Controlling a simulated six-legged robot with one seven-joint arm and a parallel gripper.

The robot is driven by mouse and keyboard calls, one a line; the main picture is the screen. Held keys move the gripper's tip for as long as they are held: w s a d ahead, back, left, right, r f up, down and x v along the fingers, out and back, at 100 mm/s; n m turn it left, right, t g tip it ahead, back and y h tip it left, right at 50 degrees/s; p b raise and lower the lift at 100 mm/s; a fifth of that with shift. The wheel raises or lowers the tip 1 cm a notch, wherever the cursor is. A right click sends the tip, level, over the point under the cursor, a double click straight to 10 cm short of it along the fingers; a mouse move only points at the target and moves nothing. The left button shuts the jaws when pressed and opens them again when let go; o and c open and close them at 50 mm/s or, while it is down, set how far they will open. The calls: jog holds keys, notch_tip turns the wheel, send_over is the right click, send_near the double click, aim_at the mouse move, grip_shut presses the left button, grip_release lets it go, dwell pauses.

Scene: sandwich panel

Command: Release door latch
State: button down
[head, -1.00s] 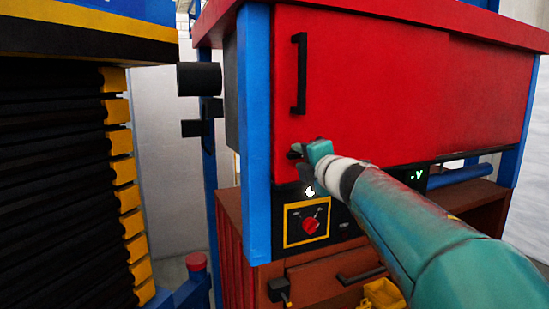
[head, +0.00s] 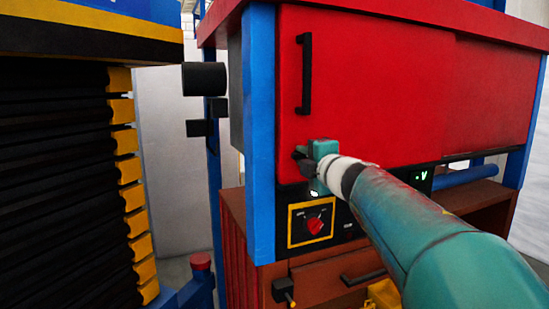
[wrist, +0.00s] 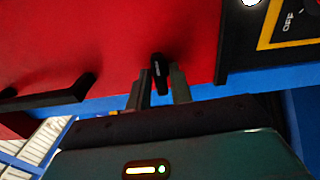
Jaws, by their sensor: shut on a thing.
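The red door (head: 375,90) fills the front of the cabinet in the head view. A dark latch (wrist: 160,73) sits low on the door near its left edge. In the wrist view the latch lies between the two fingers of my gripper (wrist: 160,92), which is shut on it. In the head view my gripper (head: 308,158) is at the lower left corner of the door, and it mostly hides the latch. A black vertical door handle (head: 304,75) is above my gripper; it also shows in the wrist view (wrist: 50,95). The door appears closed.
A control panel with a red knob (head: 314,226) and yellow frame is below the door. A blue post (head: 260,130) borders the door on the left. A black box with a yellow lever (head: 283,290) is below. Black slats with yellow ends (head: 130,170) stand at left.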

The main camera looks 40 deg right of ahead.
jog(key=shift+m, duration=0.4)
jog(key=c, duration=1.4)
grip_release()
jog(key=shift+c, duration=0.2)
jog(key=v, duration=1.3)
jog(key=shift+s, duration=0.4)
jog(key=shift+a, duration=0.1)
